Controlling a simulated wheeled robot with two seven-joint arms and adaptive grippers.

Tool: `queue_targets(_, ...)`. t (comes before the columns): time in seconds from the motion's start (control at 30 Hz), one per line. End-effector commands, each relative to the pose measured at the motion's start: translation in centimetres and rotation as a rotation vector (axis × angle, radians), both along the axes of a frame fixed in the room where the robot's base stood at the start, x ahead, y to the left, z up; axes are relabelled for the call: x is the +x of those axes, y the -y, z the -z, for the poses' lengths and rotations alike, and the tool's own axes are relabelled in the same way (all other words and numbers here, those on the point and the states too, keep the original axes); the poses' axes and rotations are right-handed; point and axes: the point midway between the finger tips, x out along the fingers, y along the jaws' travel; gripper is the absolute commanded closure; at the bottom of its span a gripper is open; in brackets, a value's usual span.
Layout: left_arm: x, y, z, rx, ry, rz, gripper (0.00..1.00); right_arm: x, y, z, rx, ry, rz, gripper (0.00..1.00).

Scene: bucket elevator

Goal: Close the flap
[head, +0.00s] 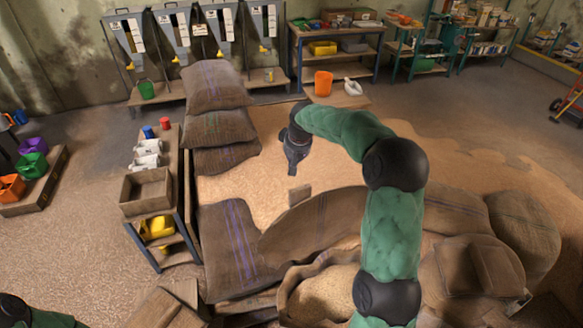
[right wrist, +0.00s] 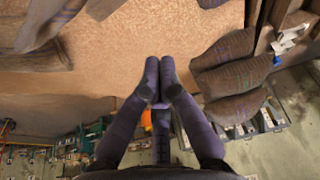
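I cannot make out for certain which part is the flap. A small wooden piece (head: 299,196) stands up at the near edge of the grain bed (head: 245,195), but I cannot tell what it belongs to. My right gripper (head: 292,170) hangs over the grain bed in the head view, pointing down, a little beyond this piece. In the right wrist view its dark fingers (right wrist: 159,68) meet at the tips with nothing visible between them. Of my left arm only dark and green links show at the lower left corner; its gripper is out of view.
Stacked sacks (head: 217,88) stand left of the grain bed. Larger sacks (head: 312,225) and an open grain sack (head: 325,295) lie nearer. A narrow shelf (head: 185,210) with a wooden box (head: 147,190) stands left. Grey hoppers (head: 172,35) line the back wall.

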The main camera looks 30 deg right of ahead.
Motion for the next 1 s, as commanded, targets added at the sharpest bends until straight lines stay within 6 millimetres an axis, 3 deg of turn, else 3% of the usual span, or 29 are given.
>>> queue_targets(0.53,0.0,0.0,0.5,0.000,-0.001,0.000,0.26,2.7,0.2,8.7,0.001,-0.001,0.000,1.00)
queue_targets(0.8,0.0,0.0,0.5,0.000,-0.001,0.000,0.26,-0.2,0.0,8.2,0.001,0.000,0.000,1.00)
queue_targets(1.0,0.0,0.0,0.6,0.000,-0.001,0.000,0.26,-1.2,-0.2,8.2,0.001,0.000,0.000,1.00)
